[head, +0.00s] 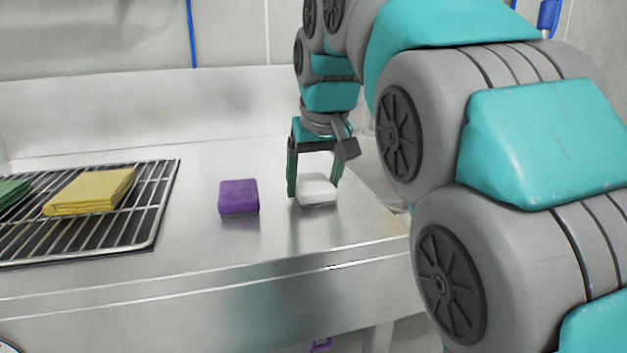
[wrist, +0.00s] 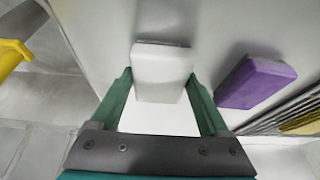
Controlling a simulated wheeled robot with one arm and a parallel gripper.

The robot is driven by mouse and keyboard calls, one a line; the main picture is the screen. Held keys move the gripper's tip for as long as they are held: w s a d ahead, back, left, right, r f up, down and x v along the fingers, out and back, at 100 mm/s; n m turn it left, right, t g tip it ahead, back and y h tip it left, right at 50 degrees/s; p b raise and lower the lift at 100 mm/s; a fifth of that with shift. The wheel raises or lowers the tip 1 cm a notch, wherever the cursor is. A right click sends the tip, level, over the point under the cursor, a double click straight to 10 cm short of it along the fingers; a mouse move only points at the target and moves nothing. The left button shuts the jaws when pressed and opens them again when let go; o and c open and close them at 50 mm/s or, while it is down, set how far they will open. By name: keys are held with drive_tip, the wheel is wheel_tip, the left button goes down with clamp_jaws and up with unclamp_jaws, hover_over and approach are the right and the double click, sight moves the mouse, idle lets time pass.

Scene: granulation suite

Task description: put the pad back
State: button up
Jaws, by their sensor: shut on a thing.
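A white pad (head: 317,190) is between the two green fingers of my gripper (head: 313,188), at or just above the steel counter; I cannot tell whether it touches. It also shows in the wrist view (wrist: 162,72), gripped at its sides near the fingertips (wrist: 161,78). A purple pad (head: 239,196) with a dark underside lies flat on the counter, left of my gripper and apart from it. In the wrist view the purple pad (wrist: 257,82) is right of the fingers.
A wire rack (head: 150,215) lies on the counter (head: 190,240) at the left, holding a folded yellow cloth (head: 92,192) and a green one (head: 14,190). Bare counter separates rack and purple pad. A backsplash (head: 150,110) rises behind. A yellow object (wrist: 12,60) shows in the wrist view.

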drive_tip(key=o, duration=1.2)
drive_tip(key=shift+f, duration=0.1)
drive_tip(key=shift+c, duration=0.2)
drive_tip(key=shift+v, duration=3.85)
drive_tip(key=shift+w, duration=0.1)
